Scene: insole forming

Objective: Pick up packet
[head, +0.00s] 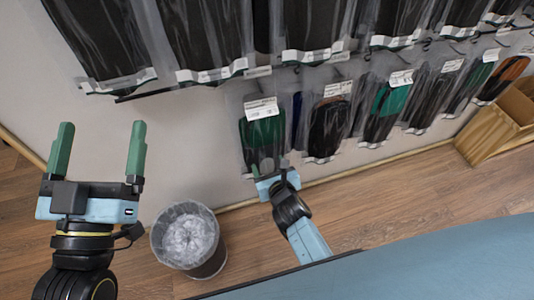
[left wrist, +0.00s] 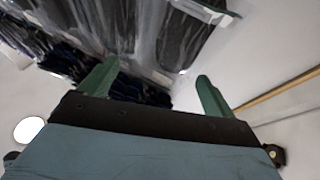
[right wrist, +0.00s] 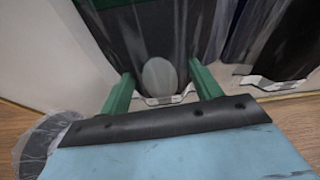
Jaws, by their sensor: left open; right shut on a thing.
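A clear packet with a green and black insole (head: 262,138) and a white label hangs on the wall rack in the head view. My right gripper (head: 269,170) is at its lower end, shut on the packet. In the right wrist view the packet (right wrist: 150,35) lies between the two green fingers of the gripper (right wrist: 163,88), and its white lower strip shows between them. My left gripper (head: 102,125) is open and empty, raised in front of the bare wall at left. It also shows open in the left wrist view (left wrist: 155,75).
Several other insole packets hang beside it, such as a black one (head: 328,128) just to the right, with a row above. A bin with a clear liner (head: 187,240) stands on the wood floor. A wooden box (head: 495,128) is at right. A blue surface (head: 420,262) fills the lower right.

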